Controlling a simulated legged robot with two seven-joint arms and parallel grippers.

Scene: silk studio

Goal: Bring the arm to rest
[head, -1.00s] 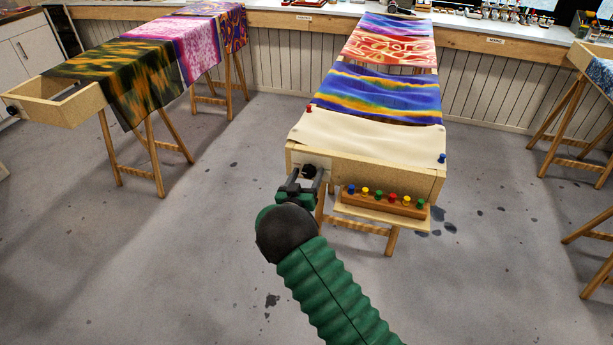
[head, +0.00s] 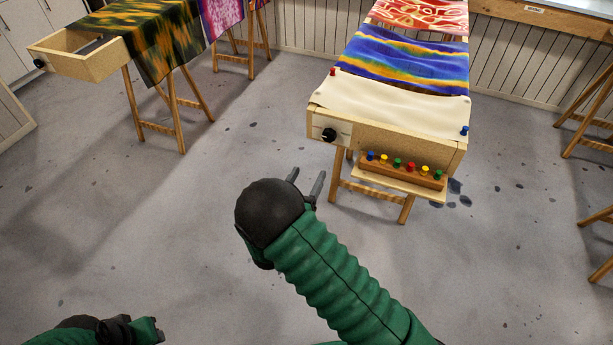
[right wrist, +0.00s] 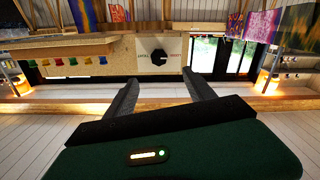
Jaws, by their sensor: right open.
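My right arm (head: 335,275), green and ribbed with a black wrist, reaches up from the bottom of the head view. Its right gripper (head: 306,182) is open and empty, with its two grey fingers apart. It is below and to the left of the black knob (head: 329,135) on the front of the wooden frame, and does not touch it. In the right wrist view the open fingers (right wrist: 160,90) point towards the knob (right wrist: 158,57) with a gap between. Part of my left arm shows at the bottom left; its left gripper (head: 158,334) is too cut off to read.
The wooden frame (head: 395,140) carries cream cloth and painted silk on trestle legs. A rack of coloured pegs (head: 403,170) hangs at its front. Another frame (head: 85,62) with draped silk stands at the far left. The grey floor between them is clear.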

